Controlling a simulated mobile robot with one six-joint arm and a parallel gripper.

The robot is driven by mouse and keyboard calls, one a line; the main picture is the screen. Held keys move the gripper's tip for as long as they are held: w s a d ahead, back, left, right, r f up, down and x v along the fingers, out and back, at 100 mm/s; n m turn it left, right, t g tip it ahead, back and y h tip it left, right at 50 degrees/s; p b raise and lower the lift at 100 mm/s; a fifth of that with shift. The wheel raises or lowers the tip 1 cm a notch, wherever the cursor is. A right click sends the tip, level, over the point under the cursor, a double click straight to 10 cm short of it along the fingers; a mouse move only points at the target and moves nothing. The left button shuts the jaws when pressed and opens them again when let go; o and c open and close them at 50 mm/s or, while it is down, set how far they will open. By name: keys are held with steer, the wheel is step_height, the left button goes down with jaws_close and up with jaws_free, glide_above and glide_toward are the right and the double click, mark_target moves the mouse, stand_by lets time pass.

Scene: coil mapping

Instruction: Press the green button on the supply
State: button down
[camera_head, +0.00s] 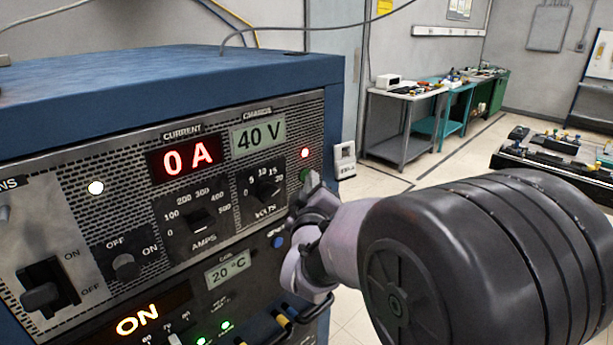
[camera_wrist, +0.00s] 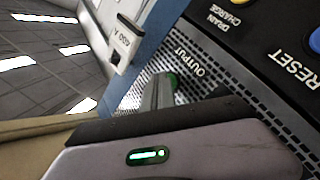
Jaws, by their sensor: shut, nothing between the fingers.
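The supply (camera_head: 230,85) is a blue cabinet with a grey panel on the left in the head view. Its displays read 0 A, 40 V and 20 °C, and an ON sign is lit. The green button (camera_head: 305,174) is at the panel's right edge, below a lit red lamp, and is partly hidden by my gripper (camera_head: 313,182). In the wrist view, the green button (camera_wrist: 174,80) shows beside the OUTPUT label, right at my gripper's tip (camera_wrist: 163,82). My gripper is shut and empty. I cannot tell whether it touches the button.
A blue button (camera_head: 278,241) sits lower on the panel; the wrist view shows a blue RESET button (camera_wrist: 315,40) and a yellow one (camera_wrist: 238,2). Cables with yellow parts (camera_head: 283,322) stick out below. Workbenches (camera_head: 405,92) stand far back, with open floor before them.

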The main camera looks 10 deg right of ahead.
steer(key=shift+s+d+b, duration=0.4)
steer(key=shift+s+b, duration=0.05)
steer(key=shift+s, duration=0.2)
steer(key=s+d+b, duration=0.1)
steer(key=s, duration=0.1)
steer(key=s+d+b, duration=0.1)
steer(key=s+d, duration=0.1)
stand_by(0.4)
stand_by(0.4)
steer(key=s+a+f+m+g+y, duration=0.1)
steer(key=s+f+m+g, duration=0.2)
steer(key=s, duration=0.7)
steer(key=s+a+f+m+g+y, duration=0.2)
steer(key=s+f+m+g, duration=0.2)
steer(key=s, duration=0.6)
steer(key=s+a+f+m+g+y, duration=0.1)
steer(key=s+f+m+g, duration=0.3)
steer(key=s, duration=0.7)
steer(key=shift+a+f+m+g+y, duration=0.15)
steer(key=shift+f+m+g+y, duration=0.1)
steer(key=shift+m+g+y, duration=0.5)
